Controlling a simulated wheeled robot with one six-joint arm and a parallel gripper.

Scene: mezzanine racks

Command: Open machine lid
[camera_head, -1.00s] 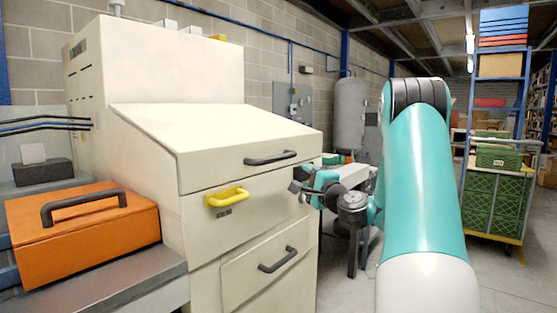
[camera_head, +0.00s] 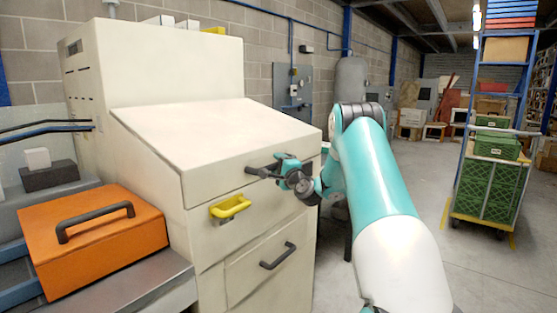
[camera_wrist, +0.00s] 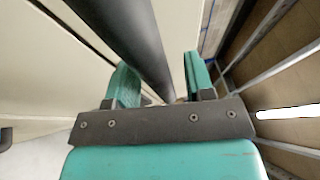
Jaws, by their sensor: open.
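The cream machine has a sloped lid (camera_head: 215,135) that is closed, with a dark bar handle (camera_head: 268,168) on its front face. My gripper (camera_head: 262,172) is at the right part of this handle in the head view. In the wrist view my gripper (camera_wrist: 160,82) is open, its two green fingers on either side of the dark handle bar (camera_wrist: 130,40). The bar runs diagonally between the fingers, and I cannot tell if either finger touches it. The handle's far mount is out of the wrist view.
A yellow handle (camera_head: 230,207) and a lower dark handle (camera_head: 278,256) are on the machine front below. An orange box (camera_head: 95,235) with a handle stands at the left. A trolley with green crates (camera_head: 492,185) stands at the right, with open floor before it.

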